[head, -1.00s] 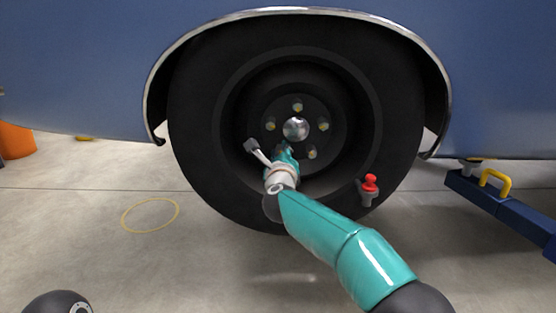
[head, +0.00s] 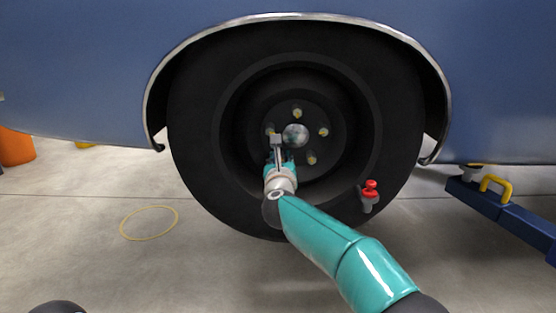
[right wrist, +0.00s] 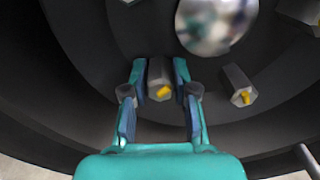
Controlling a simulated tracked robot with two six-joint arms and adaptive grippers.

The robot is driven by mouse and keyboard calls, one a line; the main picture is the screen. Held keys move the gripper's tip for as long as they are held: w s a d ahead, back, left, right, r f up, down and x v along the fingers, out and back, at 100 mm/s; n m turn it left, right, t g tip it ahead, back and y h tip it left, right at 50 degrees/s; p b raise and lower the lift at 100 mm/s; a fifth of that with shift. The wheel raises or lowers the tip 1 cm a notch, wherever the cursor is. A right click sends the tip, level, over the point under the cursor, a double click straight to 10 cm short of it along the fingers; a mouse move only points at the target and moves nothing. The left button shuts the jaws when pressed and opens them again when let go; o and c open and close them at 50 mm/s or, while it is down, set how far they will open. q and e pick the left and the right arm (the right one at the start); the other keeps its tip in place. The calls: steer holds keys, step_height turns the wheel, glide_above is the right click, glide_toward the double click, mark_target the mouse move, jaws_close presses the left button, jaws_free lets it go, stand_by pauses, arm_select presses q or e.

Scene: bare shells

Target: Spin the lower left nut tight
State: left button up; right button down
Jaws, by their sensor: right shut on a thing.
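The wheel (head: 200,150) under the blue body carries a chrome hub cap (head: 295,135) with nuts around it. The top nut (head: 298,113), left nut (head: 270,128), right nut (head: 323,132) and lower right nut (head: 311,158) show in the head view. The lower left nut is hidden there behind my right gripper (head: 283,155). In the right wrist view, the fingers of my right gripper (right wrist: 159,68) are shut on the lower left nut (right wrist: 158,82), one on each side. Another nut (right wrist: 238,85) sits apart to the right. My left gripper is out of view.
A red-topped grey object (head: 369,195) is at the tyre's lower right. A blue beam with a yellow handle (head: 497,187) is at the right. A yellow ring (head: 149,223) lies on the floor at left, and an orange object (head: 15,147) stands at the far left.

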steer(key=shift+w+f, duration=0.1)
steer(key=shift+f, duration=0.35)
steer(key=c, duration=0.9)
jaws_free()
steer(key=shift+r, duration=0.25)
steer(key=shift+s+r, duration=0.1)
steer(key=shift+s, duration=0.65)
steer(key=s, duration=1)
steer(key=shift+s, duration=0.25)
steer(key=shift+d+f, duration=0.1)
steer(key=shift+f, duration=0.1)
